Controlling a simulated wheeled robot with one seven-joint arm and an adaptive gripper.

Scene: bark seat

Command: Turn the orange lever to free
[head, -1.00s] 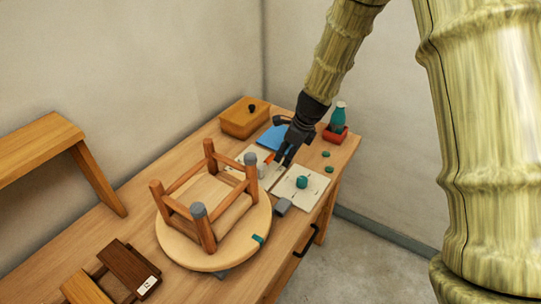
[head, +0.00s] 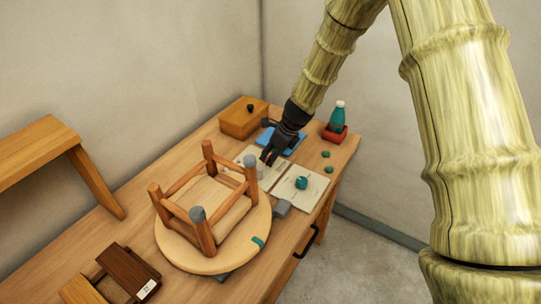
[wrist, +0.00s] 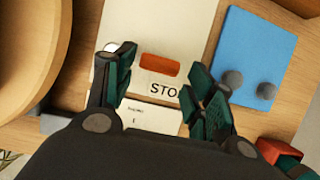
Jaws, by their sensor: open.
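The orange lever (wrist: 160,65) lies across a cream plate (wrist: 190,30) in the wrist view. Dark lettering reading "STO" is beside it, partly cut off by a finger. My gripper (wrist: 162,88) is open, with one finger to the left and one to the right of the lever, and nothing between them is gripped. I cannot tell how high the fingertips are above the plate. In the head view my gripper (head: 268,157) is over the cream plate by the upturned stool (head: 255,212), and it mostly hides the lever.
A blue plate (wrist: 250,50) with two grey knobs lies right of the lever. The stool's round seat (wrist: 30,50) is close on the left. A second cream card (head: 315,190) holds a teal knob (head: 301,182). A red tray (head: 335,138) holds a teal bottle (head: 338,115).

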